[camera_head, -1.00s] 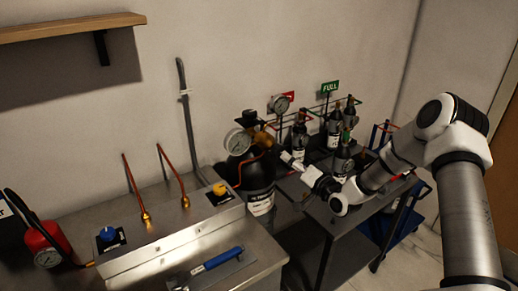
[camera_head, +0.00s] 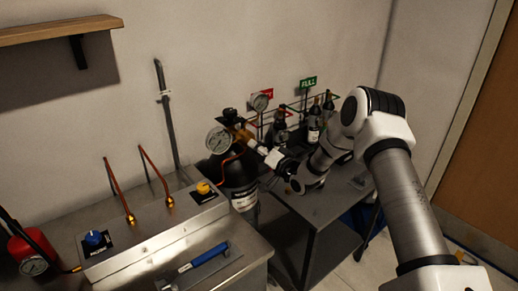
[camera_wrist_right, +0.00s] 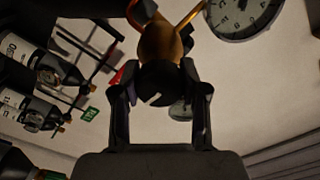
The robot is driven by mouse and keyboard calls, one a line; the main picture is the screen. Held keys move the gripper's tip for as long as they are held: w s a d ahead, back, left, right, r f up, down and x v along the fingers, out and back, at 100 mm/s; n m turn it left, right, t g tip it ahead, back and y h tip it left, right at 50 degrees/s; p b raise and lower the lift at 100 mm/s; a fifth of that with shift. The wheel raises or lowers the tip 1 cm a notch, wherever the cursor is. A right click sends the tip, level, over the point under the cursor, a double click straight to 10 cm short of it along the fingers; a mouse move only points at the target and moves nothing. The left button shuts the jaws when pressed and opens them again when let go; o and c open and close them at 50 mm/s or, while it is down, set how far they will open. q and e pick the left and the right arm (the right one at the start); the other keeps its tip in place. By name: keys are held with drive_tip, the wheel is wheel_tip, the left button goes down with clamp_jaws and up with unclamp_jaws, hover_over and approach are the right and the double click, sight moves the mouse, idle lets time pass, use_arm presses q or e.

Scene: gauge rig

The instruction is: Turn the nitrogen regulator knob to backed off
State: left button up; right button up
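The nitrogen regulator is a brass body (camera_head: 243,132) on a dark cylinder (camera_head: 238,172), with a white round gauge (camera_head: 219,140) at its left. In the right wrist view its black knob (camera_wrist_right: 158,84), with a white mark on its face, sits below the brass body. My right gripper (camera_head: 262,150) is at the regulator's right side; in the wrist view its two fingers (camera_wrist_right: 159,92) stand either side of the knob, with small gaps showing. It looks open around the knob; contact at the tips is hard to see. My left gripper is not in view.
A steel panel with a blue knob (camera_head: 95,239) and a yellow knob (camera_head: 203,188) stands left. A blue-handled tool (camera_head: 205,257) lies in front. Dark bottles (camera_head: 314,124) stand in a rack behind my right arm, beside a green FULL sign (camera_head: 308,82).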

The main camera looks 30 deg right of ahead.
drive_tip(key=shift+n, duration=0.5)
drive_tip(key=n+b, duration=0.1)
drive_tip(key=n, duration=0.1)
drive_tip(key=shift+n+b, duration=0.35)
drive_tip(key=shift+n, duration=0.05)
drive_tip(key=n+b, duration=0.1)
drive_tip(key=n, duration=0.3)
drive_tip(key=n+b, duration=0.1)
drive_tip(key=n, duration=0.4)
drive_tip(key=shift+d+n, duration=0.1)
drive_tip(key=shift+n, duration=0.3)
drive_tip(key=n, duration=0.4)
drive_tip(key=shift+b, duration=0.3)
drive_tip(key=shift+n, duration=0.3)
drive_tip(key=o, duration=1.1)
drive_tip(key=shift+o, duration=0.2)
